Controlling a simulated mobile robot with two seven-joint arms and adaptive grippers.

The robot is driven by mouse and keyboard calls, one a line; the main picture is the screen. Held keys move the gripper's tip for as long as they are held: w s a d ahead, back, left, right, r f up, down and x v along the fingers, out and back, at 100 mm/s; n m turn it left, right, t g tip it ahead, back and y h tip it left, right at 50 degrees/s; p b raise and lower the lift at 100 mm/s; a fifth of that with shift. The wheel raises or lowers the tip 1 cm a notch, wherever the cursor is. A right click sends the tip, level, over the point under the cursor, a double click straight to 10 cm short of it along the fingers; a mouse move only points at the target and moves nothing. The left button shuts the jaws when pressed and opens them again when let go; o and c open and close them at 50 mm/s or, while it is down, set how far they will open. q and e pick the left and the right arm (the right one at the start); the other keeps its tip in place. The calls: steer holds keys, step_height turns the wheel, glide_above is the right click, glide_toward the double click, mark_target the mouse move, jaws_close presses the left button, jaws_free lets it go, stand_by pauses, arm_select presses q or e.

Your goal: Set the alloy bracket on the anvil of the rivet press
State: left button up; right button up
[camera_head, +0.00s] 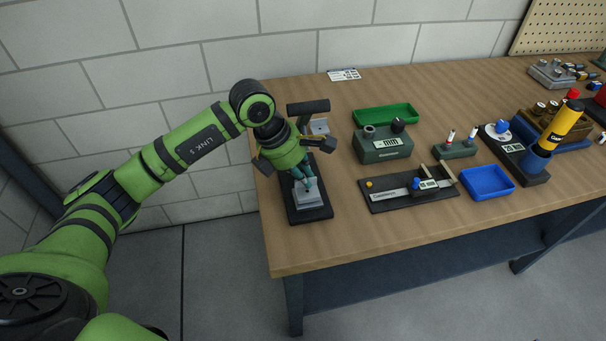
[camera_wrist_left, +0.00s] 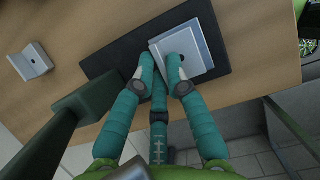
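The rivet press stands at the table's left end, with a black base (camera_head: 318,213) and a black head (camera_head: 308,107). A pale grey plate-like piece with a dark hole (camera_wrist_left: 198,55) lies on the light block, the anvil, on this base. It looks like the alloy bracket. My left gripper (camera_head: 303,183) is low over this block. In the left wrist view its teal fingertips (camera_wrist_left: 161,65) overlap the plate's edge, a small gap between them. Whether they grip it is hidden. Another grey L-shaped bracket with a hole (camera_wrist_left: 28,62) stands apart on the table. My right gripper is not in view.
Right of the press are a green tray (camera_head: 386,109), a grey-green box with knobs (camera_head: 383,148), a black slide gauge (camera_head: 392,200) and a blue tray (camera_head: 488,196). A label card (camera_head: 343,74) lies at the back. The table's front strip is clear.

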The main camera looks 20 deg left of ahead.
arm_select(q)
steer(key=shift+o, duration=1.2)
steer(key=shift+r, duration=0.1)
steer(key=shift+a+r, duration=0.15)
steer(key=shift+r, duration=0.2)
steer(key=s+a+r, duration=0.3)
steer(key=s+a, duration=0.4)
steer(key=a, duration=0.4)
steer(key=shift+s+a+r, duration=0.2)
steer(key=shift+s+r, duration=0.15)
